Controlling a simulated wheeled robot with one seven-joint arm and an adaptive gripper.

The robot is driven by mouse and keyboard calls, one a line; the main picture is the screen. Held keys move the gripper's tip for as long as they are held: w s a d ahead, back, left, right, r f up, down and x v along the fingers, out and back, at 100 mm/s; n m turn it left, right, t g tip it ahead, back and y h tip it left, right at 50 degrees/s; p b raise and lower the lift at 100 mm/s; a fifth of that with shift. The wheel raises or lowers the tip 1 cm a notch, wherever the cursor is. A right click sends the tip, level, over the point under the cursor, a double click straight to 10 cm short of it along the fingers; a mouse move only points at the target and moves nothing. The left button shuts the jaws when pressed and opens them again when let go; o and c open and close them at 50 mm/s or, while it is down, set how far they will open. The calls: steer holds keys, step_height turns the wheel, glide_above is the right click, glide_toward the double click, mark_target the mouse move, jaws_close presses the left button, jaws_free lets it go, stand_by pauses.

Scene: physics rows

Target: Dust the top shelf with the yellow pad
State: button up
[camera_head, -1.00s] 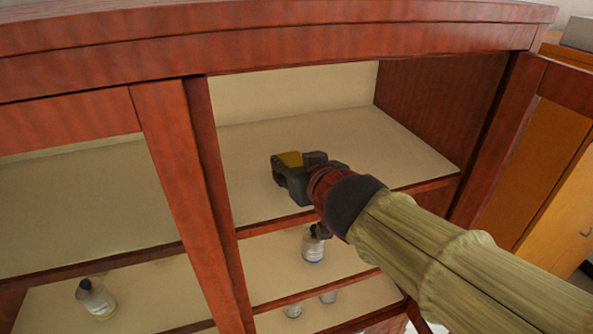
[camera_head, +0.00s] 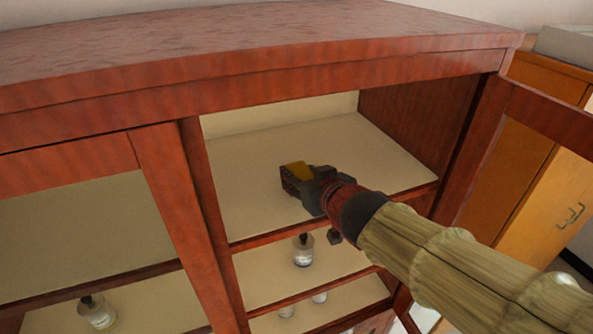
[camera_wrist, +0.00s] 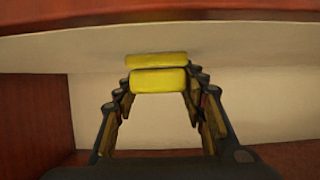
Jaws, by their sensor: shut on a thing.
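The yellow pad (camera_head: 297,170) is in my gripper (camera_head: 296,180), inside the cabinet's upper right bay. The wrist view shows the pad (camera_wrist: 159,80) between the two fingertips, with the gripper (camera_wrist: 160,90) shut on it. A second yellow band shows against the pale surface beyond it; I cannot tell if it is part of the pad or a reflection. The top shelf (camera_head: 250,190) is a cream board with a red-brown front edge. My gripper hides part of the shelf.
A wooden divider (camera_head: 180,210) bounds the bay at left and a side wall (camera_head: 425,120) at right. The cabinet top (camera_head: 250,40) overhangs it. A bottle (camera_head: 303,250) stands on the shelf below. An open door (camera_head: 480,150) stands at right. The top shelf looks otherwise bare.

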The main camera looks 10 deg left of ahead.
mark_target(358, 171)
steer(key=shift+w+d+p, duration=0.35)
steer(key=shift+d+p, duration=0.25)
steer(key=shift+p, duration=0.05)
steer(key=shift+w+d+p, duration=0.35)
steer(key=shift+d+p, duration=0.2)
steer(key=shift+p, duration=0.05)
steer(key=shift+w+d+f, duration=0.1)
steer(key=shift+w+d, duration=0.1)
steer(key=shift+d, duration=0.15)
steer(key=shift+w+d, duration=1.05)
steer(key=shift+d, duration=0.65)
steer(key=shift+w+d, duration=1)
steer(key=shift+d, duration=0.65)
steer(key=shift+w+d, duration=1.05)
steer(key=shift+d, duration=0.65)
